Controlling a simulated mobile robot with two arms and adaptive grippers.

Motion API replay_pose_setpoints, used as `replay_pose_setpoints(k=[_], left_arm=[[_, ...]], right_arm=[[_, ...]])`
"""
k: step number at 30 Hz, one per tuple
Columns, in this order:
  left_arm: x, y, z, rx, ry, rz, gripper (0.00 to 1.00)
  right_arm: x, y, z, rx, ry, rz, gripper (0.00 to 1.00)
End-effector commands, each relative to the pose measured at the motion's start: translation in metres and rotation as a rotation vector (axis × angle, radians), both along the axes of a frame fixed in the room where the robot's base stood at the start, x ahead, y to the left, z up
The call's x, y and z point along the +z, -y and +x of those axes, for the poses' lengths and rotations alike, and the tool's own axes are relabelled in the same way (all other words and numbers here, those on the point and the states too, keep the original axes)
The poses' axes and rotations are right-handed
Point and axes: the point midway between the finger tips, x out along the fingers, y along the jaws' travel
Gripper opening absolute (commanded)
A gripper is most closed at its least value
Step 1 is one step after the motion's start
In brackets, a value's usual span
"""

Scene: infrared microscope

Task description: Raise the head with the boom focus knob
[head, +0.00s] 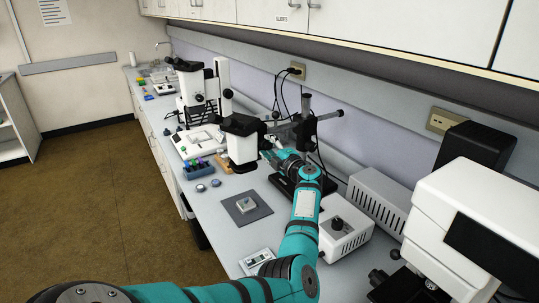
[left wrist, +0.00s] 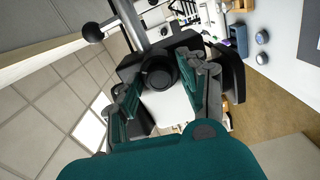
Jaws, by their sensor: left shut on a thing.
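The boom-mounted microscope head (head: 241,146) is white and black and hangs over the bench on a boom from a dark upright post (head: 305,122). Its white housing also shows in the left wrist view (left wrist: 172,112). My left gripper (head: 277,156) reaches in beside the head, on its right. In the left wrist view my left gripper (left wrist: 160,80) has its two fingers on either side of the round black focus knob (left wrist: 158,73) and is shut on it. In the head view the arm and gripper hide the knob. My right gripper is not in view.
A grey mat (head: 235,215) with a small sample lies on the bench. A white box with a black knob (head: 345,228) stands right of my arm. Another microscope (head: 192,85) stands farther back. A large white instrument (head: 470,225) fills the right. Cabinets (head: 370,25) hang above.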

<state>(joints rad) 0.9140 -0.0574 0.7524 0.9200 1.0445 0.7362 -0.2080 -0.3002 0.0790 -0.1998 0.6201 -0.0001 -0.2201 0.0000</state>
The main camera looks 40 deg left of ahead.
Motion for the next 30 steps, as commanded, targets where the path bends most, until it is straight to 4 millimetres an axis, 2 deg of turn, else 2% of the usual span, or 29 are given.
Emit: replay_pose_setpoints(k=[1, 3, 15, 30], left_arm=[[-0.007, 0.001, 0.0, 0.0, 0.043, -0.017, 0.09], [-0.007, 0.001, 0.0, -0.001, 0.107, -0.037, 0.09], [-0.007, 0.001, 0.0, 0.0, 0.402, -0.13, 0.09], [-0.004, 0.001, 0.001, -0.001, 0.535, -0.173, 0.09]], right_arm=[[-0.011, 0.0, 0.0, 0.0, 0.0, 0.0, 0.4], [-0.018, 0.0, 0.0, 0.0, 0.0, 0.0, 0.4], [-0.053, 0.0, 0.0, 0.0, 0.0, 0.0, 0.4], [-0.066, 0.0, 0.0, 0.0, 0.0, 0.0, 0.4]])
